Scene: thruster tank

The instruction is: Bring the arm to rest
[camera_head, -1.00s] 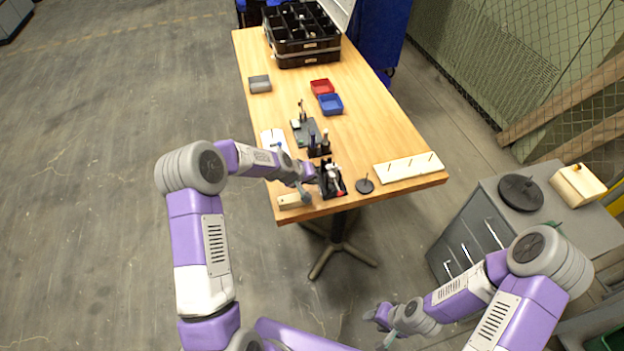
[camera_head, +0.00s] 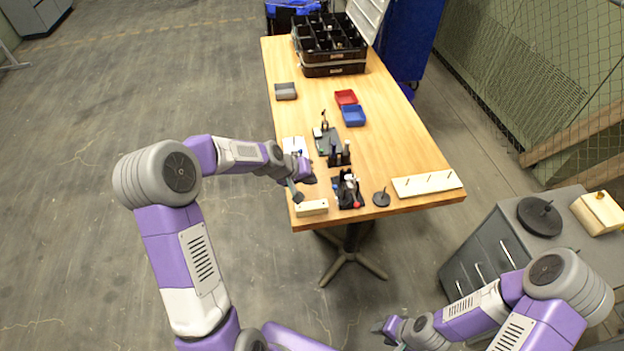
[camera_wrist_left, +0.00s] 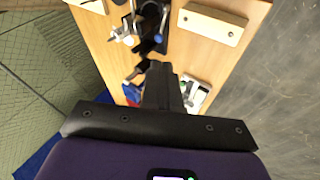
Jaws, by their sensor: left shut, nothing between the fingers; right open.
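My left arm reaches in from the left in the head view. Its gripper (camera_head: 297,194) hangs over the table's near left edge, close to a pale wooden block (camera_head: 311,208) and left of a black tool holder (camera_head: 347,193). In the left wrist view the black fingers (camera_wrist_left: 160,82) are together with nothing between them. My right gripper (camera_head: 378,328) is low at the bottom right, away from the table and left of the grey drawer cabinet; it is small there, and it appears open and empty.
The wooden table (camera_head: 400,150) carries a black disc stand (camera_head: 381,198), a white pegged strip (camera_head: 427,184), red (camera_head: 346,98) and blue (camera_head: 353,116) bins and black crates (camera_head: 330,70). The grey cabinet (camera_head: 480,262) stands at right. Floor left of the table is clear.

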